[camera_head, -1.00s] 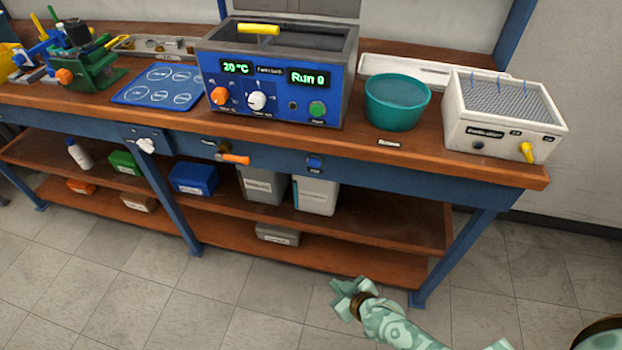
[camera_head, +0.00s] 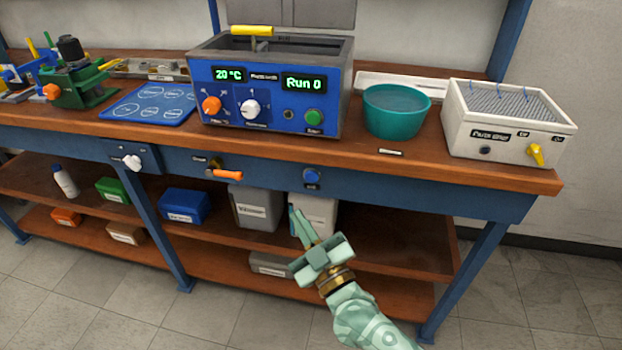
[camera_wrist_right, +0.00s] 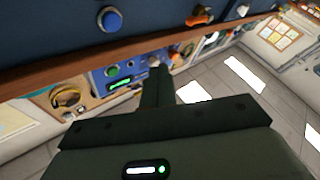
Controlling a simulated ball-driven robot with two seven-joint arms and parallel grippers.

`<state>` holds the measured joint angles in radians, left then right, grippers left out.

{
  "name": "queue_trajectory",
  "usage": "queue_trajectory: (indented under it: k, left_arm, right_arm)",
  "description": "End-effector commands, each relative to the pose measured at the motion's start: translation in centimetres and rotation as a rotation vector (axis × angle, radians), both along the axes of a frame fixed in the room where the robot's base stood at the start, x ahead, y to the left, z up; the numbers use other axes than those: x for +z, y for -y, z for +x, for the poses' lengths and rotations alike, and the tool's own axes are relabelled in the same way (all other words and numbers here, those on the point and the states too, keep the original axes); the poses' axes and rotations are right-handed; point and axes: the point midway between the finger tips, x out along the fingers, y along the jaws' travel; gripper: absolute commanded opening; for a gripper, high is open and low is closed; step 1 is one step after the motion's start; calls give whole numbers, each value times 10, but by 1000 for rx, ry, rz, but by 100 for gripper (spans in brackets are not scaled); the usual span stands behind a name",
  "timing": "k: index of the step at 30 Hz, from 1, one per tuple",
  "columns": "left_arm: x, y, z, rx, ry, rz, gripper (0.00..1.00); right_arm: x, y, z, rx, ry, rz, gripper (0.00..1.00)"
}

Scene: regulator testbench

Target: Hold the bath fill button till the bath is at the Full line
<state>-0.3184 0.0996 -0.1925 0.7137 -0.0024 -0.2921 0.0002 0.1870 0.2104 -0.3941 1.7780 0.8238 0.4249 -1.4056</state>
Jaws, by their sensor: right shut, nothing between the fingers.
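The bath (camera_head: 263,110) is a blue box with an open grey top on the bench. Its displays read 20 °C and Run 0. Its inside level and Full line cannot be made out. A round blue button (camera_head: 312,175) sits on the bench's front rail, below the bath's right end; its small label is not legible. It also shows in the right wrist view (camera_wrist_right: 110,19). My right gripper (camera_head: 299,214) is shut and empty, below and in front of the blue button, apart from it. My left gripper is not in view.
An orange-handled valve (camera_head: 227,174) and a white knob (camera_head: 132,162) are on the same rail. A teal bowl (camera_head: 395,112) and a white box (camera_head: 505,128) stand right of the bath. Bins, including a white one (camera_head: 322,212), fill the shelf behind my gripper.

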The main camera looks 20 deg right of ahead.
Motion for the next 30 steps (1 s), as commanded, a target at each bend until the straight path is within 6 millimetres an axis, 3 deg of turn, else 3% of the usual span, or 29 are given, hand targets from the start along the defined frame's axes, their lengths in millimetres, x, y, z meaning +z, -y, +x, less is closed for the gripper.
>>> queue_trajectory:
  k: [11,17,24,30]
  left_arm:
    - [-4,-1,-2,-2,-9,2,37]
    - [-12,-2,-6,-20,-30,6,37]
    - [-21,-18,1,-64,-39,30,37]
    - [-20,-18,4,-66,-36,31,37]
  right_arm:
    - [-2,3,5,1,-2,-2,0]
    - [-6,16,24,0,-5,-3,0]
    - [-6,35,52,1,-4,-2,0]
    - [-2,46,68,1,-3,-3,0]
